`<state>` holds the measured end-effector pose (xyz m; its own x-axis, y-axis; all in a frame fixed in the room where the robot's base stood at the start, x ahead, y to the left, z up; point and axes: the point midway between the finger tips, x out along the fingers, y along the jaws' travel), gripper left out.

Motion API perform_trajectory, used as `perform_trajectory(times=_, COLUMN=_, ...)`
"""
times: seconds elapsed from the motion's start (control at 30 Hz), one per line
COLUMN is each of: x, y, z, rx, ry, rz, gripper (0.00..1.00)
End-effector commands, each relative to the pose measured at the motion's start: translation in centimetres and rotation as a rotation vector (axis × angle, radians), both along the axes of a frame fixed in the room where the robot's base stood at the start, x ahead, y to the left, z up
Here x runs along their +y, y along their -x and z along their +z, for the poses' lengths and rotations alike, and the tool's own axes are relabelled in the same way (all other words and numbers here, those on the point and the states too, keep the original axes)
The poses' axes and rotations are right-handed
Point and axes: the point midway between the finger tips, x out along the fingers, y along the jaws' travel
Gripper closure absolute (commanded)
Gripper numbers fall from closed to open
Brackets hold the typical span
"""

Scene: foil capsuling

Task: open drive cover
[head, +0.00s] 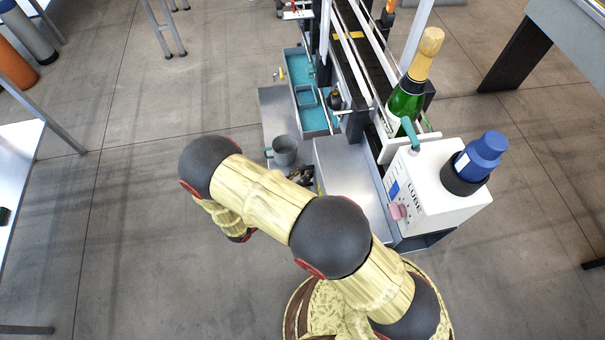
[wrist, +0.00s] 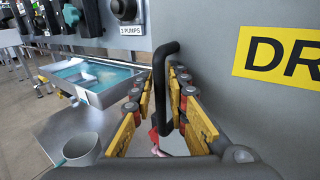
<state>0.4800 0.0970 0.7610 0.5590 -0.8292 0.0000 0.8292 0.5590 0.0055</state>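The drive cover (wrist: 225,85) is a grey panel filling the right of the wrist view, with a yellow label (wrist: 282,55) whose visible letters read "DR". A black bar handle (wrist: 161,92) stands out from the panel's left side. My gripper (wrist: 164,84) is open, with one yellow-padded finger on each side of the handle. The handle lies between the fingers; I see no clear contact. The lower end of the handle is partly hidden by the gripper.
A teal-lined tray (wrist: 125,92) and a grey cup (wrist: 82,148) are left of the gripper. A panel marked "3 PUMPS" (wrist: 130,30) is above. In the head view, a white LUBE box (head: 440,205) and a green bottle (head: 406,100) stand right of my arm. Open floor lies left.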

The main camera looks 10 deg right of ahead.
Motion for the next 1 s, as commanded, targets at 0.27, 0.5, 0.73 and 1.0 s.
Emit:
perform_trajectory(times=0.27, x=0.04, y=0.01, z=0.01, rx=0.0, ry=0.0, rz=0.0, gripper=0.93)
perform_trajectory(times=0.5, x=0.05, y=0.02, z=0.01, rx=0.0, ry=0.0, rz=0.0, gripper=1.0)
perform_trajectory(times=0.73, x=0.05, y=0.02, z=0.01, rx=0.0, ry=0.0, rz=0.0, gripper=1.0)
perform_trajectory(times=1.0, x=0.05, y=0.02, z=0.0, rx=0.0, ry=0.0, rz=0.0, gripper=1.0)
